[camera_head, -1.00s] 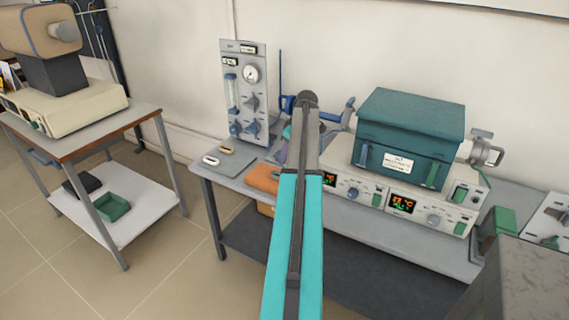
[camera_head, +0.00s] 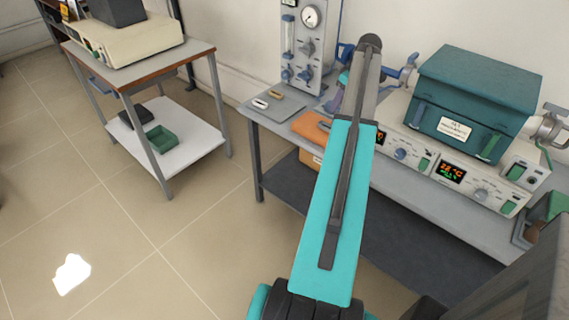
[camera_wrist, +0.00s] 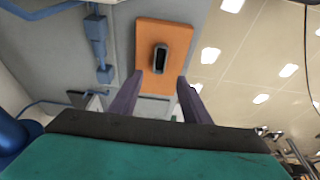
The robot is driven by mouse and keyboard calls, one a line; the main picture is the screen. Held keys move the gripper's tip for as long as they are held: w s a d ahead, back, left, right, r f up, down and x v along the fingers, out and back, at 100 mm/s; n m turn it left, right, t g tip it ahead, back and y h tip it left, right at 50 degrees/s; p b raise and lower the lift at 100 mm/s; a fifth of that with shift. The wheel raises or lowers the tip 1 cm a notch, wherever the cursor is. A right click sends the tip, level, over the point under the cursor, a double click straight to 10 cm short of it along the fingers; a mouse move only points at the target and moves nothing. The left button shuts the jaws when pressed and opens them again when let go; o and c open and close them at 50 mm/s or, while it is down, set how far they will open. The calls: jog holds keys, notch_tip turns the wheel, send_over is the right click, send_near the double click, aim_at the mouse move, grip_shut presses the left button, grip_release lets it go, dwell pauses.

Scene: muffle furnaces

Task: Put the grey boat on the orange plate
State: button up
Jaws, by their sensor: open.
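The orange plate (camera_head: 312,127) lies on the grey bench, partly hidden behind my arm in the head view. It shows in full in the wrist view (camera_wrist: 180,33). A small elongated grey boat with a dark hollow (camera_wrist: 160,62) sits on the plate, near its middle. My gripper (camera_wrist: 160,76) is open, its two purple fingers apart on either side of the boat's near end in the picture. I cannot tell the height between fingertips and plate, and I see no contact. In the head view the gripper is hidden behind my arm.
A grey tray (camera_head: 285,112) with a white boat (camera_head: 260,104) and a tan boat (camera_head: 276,93) lies left of the plate. A gauge panel (camera_head: 308,40) stands behind. A teal furnace (camera_head: 480,85) stands right. Blue fittings (camera_wrist: 97,35) are close in the wrist view.

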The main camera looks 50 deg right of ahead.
jog(key=shift+f, duration=0.1)
jog(key=w+a+f+g+y, duration=0.1)
jog(key=w+a+f, duration=0.3)
jog(key=a+f, duration=0.75)
jog(key=w+a+f+g+y, duration=0.15)
jog(key=w+a+f, duration=0.25)
jog(key=a+f, duration=0.8)
jog(key=w+a+f+g, duration=0.3)
jog(key=a+f, duration=0.5)
jog(key=a, duration=0.8)
jog(key=s+a+f+g, duration=0.1)
jog(key=s+a+f, duration=0.35)
jog(key=a, duration=0.45)
jog(key=s+a+f, duration=0.3)
jog(key=a+f, duration=0.3)
jog(key=a, duration=0.4)
jog(key=s+a+f+g+h, duration=0.1)
jog(key=s+a+f, duration=0.1)
jog(key=s+a, duration=0.3)
jog(key=s+a+f+g+h, duration=0.1)
jog(key=s+a+f, duration=0.2)
jog(key=s+a, duration=0.3)
jog(key=s, duration=0.5)
jog(key=shift+s+a+f+g, duration=0.2)
jog(key=shift+s+g, duration=0.1)
jog(key=shift+g, duration=0.05)
jog(key=shift+h, duration=0.25)
